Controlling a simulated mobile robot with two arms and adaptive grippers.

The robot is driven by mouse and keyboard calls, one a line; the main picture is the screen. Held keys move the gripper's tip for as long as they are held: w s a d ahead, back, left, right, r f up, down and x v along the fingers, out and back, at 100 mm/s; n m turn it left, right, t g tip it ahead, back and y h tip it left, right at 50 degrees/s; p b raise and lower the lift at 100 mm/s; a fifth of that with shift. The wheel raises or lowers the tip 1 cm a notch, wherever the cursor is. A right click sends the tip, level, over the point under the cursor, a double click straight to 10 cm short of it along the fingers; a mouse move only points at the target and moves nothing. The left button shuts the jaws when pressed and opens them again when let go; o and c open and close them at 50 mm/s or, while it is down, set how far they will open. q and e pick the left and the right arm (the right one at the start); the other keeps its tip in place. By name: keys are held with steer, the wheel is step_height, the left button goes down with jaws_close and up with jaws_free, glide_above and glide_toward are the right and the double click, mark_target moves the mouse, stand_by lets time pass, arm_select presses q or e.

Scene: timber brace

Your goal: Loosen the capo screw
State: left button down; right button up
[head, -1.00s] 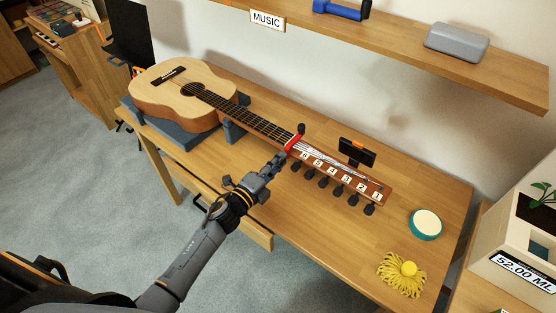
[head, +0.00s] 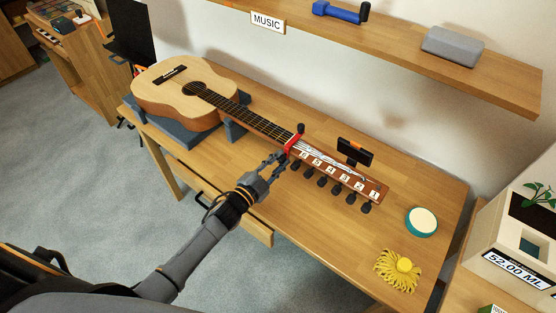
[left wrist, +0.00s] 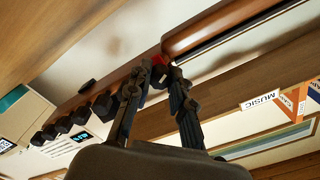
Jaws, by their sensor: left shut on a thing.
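The red capo (head: 292,143) sits across the guitar (head: 182,92) neck close to the headstock, with a dark knob (head: 301,128) standing at its far side. My left gripper (head: 281,156) reaches the capo's near side. In the left wrist view, my left gripper's fingertips (left wrist: 158,76) are shut on a small dark piece, the capo screw (left wrist: 159,76), just below the red capo (left wrist: 158,60). The fingers hide much of the screw. My right gripper is not in view.
Several tuning pegs (head: 336,188) line the near edge of the numbered headstock. A small dark device (head: 354,151) stands behind it. A teal round tin (head: 421,222) and a yellow fringed thing (head: 398,270) lie on the table's right part. A shelf (head: 400,48) hangs above.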

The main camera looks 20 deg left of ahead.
arm_select(q)
steer(key=shift+f+n, duration=0.1)
steer(key=shift+n, duration=0.3)
steer(key=c, duration=1.5)
jaws_free()
steer(key=shift+o, duration=0.2)
steer(key=v, duration=1.2)
